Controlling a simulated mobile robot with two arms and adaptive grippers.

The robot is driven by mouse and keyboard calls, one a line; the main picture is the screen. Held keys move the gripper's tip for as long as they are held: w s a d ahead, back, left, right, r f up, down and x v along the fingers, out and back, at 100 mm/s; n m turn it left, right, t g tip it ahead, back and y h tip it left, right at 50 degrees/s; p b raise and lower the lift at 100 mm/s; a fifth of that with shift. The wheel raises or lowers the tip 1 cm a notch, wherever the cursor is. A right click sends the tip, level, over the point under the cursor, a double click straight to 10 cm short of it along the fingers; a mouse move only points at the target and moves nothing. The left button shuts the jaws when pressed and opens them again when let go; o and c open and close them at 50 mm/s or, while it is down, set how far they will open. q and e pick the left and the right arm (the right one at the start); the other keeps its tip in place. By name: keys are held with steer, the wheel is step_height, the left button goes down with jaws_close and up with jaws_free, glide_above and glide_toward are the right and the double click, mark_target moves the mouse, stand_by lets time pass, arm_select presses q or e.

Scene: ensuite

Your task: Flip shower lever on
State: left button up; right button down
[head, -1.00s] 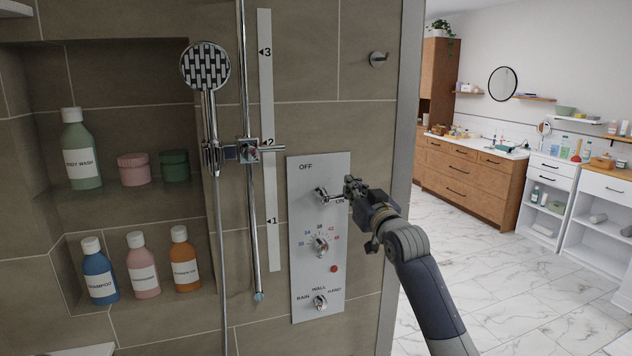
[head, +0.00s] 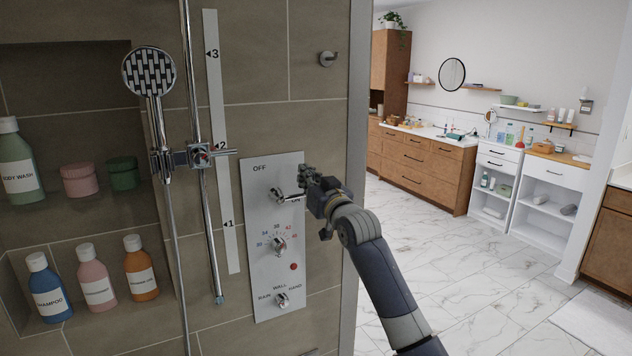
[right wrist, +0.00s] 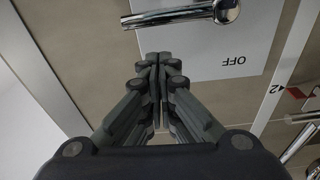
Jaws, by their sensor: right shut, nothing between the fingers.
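The shower lever (head: 286,197) is a chrome handle on the pale control panel (head: 262,222). It points right from its pivot, its end beside the partly covered ON label; OFF is printed above. In the right wrist view the lever (right wrist: 175,15) lies across the top, with OFF upside down below it. My right gripper (head: 306,174) is shut and empty, just above the lever's end at the panel's right edge. In the right wrist view its closed fingertips (right wrist: 158,60) are apart from the lever in the picture; contact cannot be told. My left gripper is not in view.
Below the lever are a temperature knob (head: 278,245) and a RAIN/WALL/HAND selector (head: 282,299). A hand shower (head: 150,75) on a rail is left of the panel. Bottles stand in a niche at left. A hook (head: 328,58) is above right. Open floor lies to the right.

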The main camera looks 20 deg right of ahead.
step_height(320, 180, up, 2)
steer(key=shift+w+r+p, duration=0.1)
steer(key=shift+w+p, duration=0.05)
steer(key=shift+p, duration=0.35)
arm_select(q)
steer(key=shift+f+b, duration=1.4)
steer(key=shift+b, duration=1.05)
arm_select(e)
steer(key=s+f, duration=0.2)
steer(key=s, duration=0.8)
steer(key=shift+d+f, duration=0.2)
